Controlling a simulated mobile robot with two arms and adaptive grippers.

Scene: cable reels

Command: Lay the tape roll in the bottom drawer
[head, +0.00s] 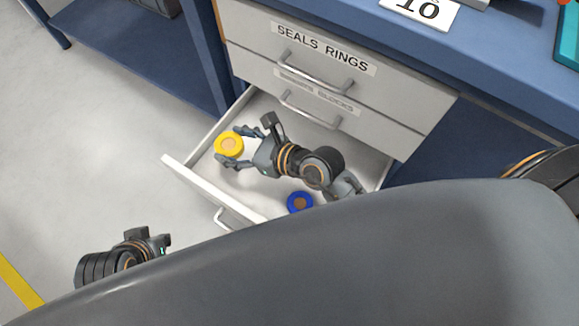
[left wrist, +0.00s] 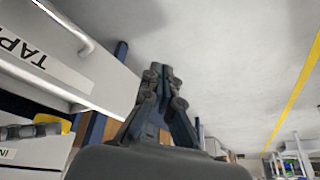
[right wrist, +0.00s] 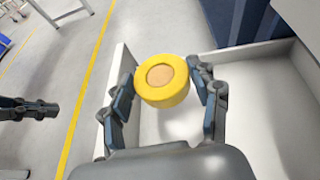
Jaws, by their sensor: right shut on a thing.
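The yellow tape roll (head: 229,144) has a tan core and sits between the fingers of my right gripper (head: 232,146), over the left end of the open bottom drawer (head: 187,172). In the right wrist view the roll (right wrist: 163,98) is gripped by its sides, core facing the camera. Its exact height over the drawer floor is hard to tell. My left gripper (head: 167,242) is outside the drawer, to the front left. In the left wrist view its fingertips (left wrist: 161,72) are together and empty, beside the drawer front with its partly visible "TAP" label.
A blue roll (head: 300,202) lies in the drawer, nearer its right side, partly hidden by my body. The drawers above, one labelled "SEALS RINGS" (head: 322,48), are shut and their handles stick out. White drawer floor is clear between the rolls, under my right arm.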

